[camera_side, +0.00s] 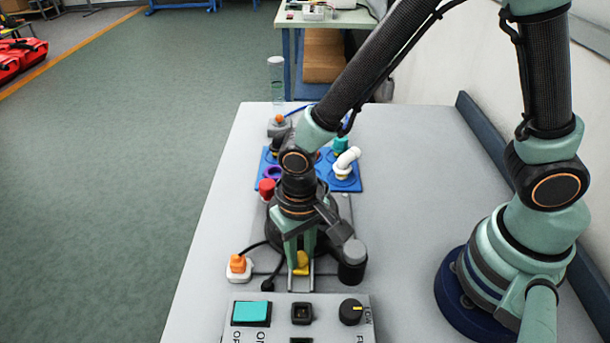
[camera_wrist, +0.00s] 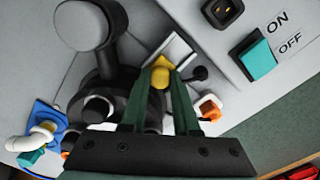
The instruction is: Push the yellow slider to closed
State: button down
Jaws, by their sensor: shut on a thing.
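The yellow slider (camera_side: 301,263) sits in a light metal track (camera_side: 301,283) just in front of the grey control box. My gripper (camera_side: 297,262) points down over it, with its green fingers shut on the slider. In the wrist view the yellow slider (camera_wrist: 160,77) shows between the tips of my gripper (camera_wrist: 160,84). The track (camera_wrist: 174,48) extends past the slider toward the control box. The fingers hide part of the slider and of the track. I see no mark for the closed end.
A dark cylindrical knob (camera_side: 352,262) stands close on the right. An orange-topped plug (camera_side: 238,264) is on the left. The control box (camera_side: 262,331) has a teal switch (camera_side: 251,313). A blue tray (camera_side: 350,183) with fittings lies behind. The table (camera_side: 410,160) is clear at right.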

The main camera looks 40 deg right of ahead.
aim_at(301, 253)
jog(key=shift+w+d, duration=0.15)
jog(key=c, duration=0.6)
grip_release()
jog(key=shift+c, duration=0.2)
notch_tip(301, 253, up, 12)
jog(key=shift+r, duration=0.1)
jog(key=d+r+n+t, duration=0.1)
jog(key=d+r, duration=0.3)
jog(key=d, duration=0.5)
jog(key=w+d+r+t, duration=0.1)
jog(key=d+r+t, duration=0.3)
jog(key=d, duration=0.6)
jog(key=shift+w+r+n+t, duration=0.3)
jog(key=shift+r+n, duration=0.1)
jog(key=shift+r, duration=0.25)
